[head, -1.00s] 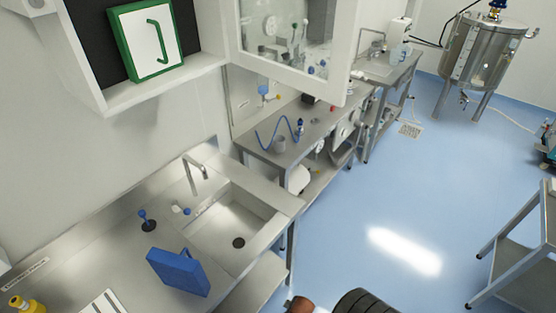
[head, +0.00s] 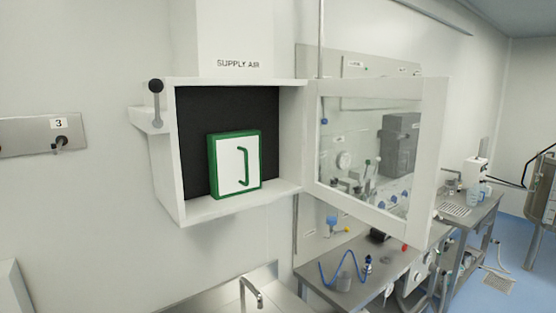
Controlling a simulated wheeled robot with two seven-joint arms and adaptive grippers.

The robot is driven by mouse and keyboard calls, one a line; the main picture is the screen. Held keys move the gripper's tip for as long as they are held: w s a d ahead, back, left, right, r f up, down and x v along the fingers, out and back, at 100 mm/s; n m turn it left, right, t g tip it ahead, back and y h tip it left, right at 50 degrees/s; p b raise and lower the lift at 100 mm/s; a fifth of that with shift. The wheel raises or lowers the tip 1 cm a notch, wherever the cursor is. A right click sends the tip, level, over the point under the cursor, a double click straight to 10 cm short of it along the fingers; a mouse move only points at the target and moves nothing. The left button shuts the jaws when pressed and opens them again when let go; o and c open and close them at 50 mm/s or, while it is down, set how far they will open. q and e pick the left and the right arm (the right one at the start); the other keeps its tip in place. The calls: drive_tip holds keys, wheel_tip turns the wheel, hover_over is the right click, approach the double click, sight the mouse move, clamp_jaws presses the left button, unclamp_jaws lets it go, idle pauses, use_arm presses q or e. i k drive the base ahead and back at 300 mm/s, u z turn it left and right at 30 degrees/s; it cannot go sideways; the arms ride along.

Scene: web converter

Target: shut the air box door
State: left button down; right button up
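The air box (head: 168,188) is a white wall cabinet with a dark inside, under a white duct marked "SUPPLY AIR". Its door (head: 436,150), a white frame around a clear pane, stands wide open, hinged on the box's right side and swung out to the right. A green-framed white panel (head: 235,162) with a green handle stands upright inside the box. A lever with a black knob (head: 156,87) sits at the box's upper left side. Neither of my grippers is in the head view.
Below the box are a steel sink counter with a tap (head: 251,292). To the right, below the door, a steel bench (head: 330,291) carries a blue coiled tube and small fittings. A wall plate marked 3 (head: 43,134) is at left. Blue floor shows at far right.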

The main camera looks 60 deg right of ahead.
sight(436, 93)
drive_tip(key=u, duration=2.1)
drive_tip(key=k, duration=2.65)
drive_tip(key=z, duration=2.45)
drive_tip(key=i, duration=0.5)
